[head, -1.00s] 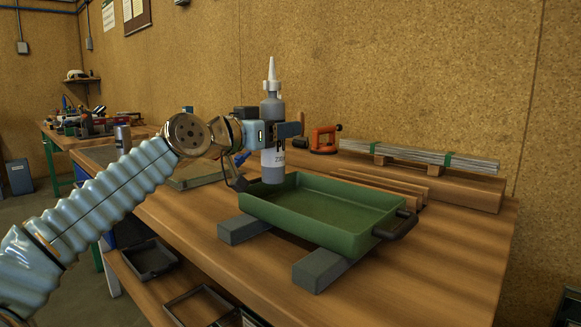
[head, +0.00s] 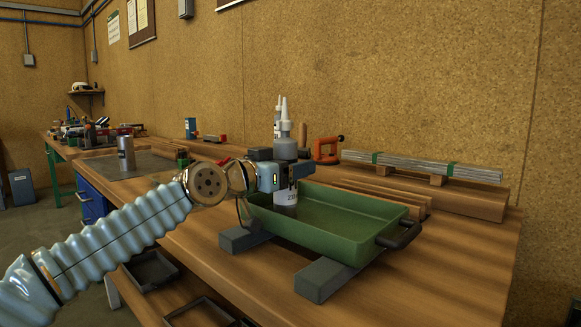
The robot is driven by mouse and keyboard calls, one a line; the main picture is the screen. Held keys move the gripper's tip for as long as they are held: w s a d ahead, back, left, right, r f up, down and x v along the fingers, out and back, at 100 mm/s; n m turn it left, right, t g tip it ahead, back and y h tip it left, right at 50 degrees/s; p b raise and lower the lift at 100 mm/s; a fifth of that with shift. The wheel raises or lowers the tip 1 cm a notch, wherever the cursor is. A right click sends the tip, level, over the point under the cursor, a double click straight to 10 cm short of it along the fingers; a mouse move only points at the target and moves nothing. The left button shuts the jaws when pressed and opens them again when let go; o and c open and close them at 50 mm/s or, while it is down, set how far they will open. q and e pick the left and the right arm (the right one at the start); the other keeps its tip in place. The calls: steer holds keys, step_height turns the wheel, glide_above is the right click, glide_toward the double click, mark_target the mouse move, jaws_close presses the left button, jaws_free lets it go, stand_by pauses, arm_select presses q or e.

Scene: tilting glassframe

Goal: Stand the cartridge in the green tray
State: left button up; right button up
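A grey cartridge (head: 285,151) with a white nozzle and a pale label stands upright at the left end of the green tray (head: 345,243). My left gripper (head: 286,172) is shut around its middle, with a dark finger across its front. The cartridge's lower end (head: 285,197) is inside the tray, below the rim line; I cannot tell whether it touches the floor. The tray rests on two dark grey blocks, a left one (head: 240,239) and a front one (head: 322,281). My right gripper is not in view.
A second white nozzle (head: 278,117) shows just behind the held cartridge, its body mostly hidden. An orange clamp (head: 325,146) and bundled rods (head: 425,167) on wood lie behind the tray. A metal can (head: 126,153) stands far left. The tray's right part is empty.

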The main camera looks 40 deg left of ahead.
arm_select(q)
steer(key=shift+o, duration=0.9)
steer(key=s+a+b, duration=0.1)
steer(key=s, duration=1.1)
steer(key=shift+r, duration=0.15)
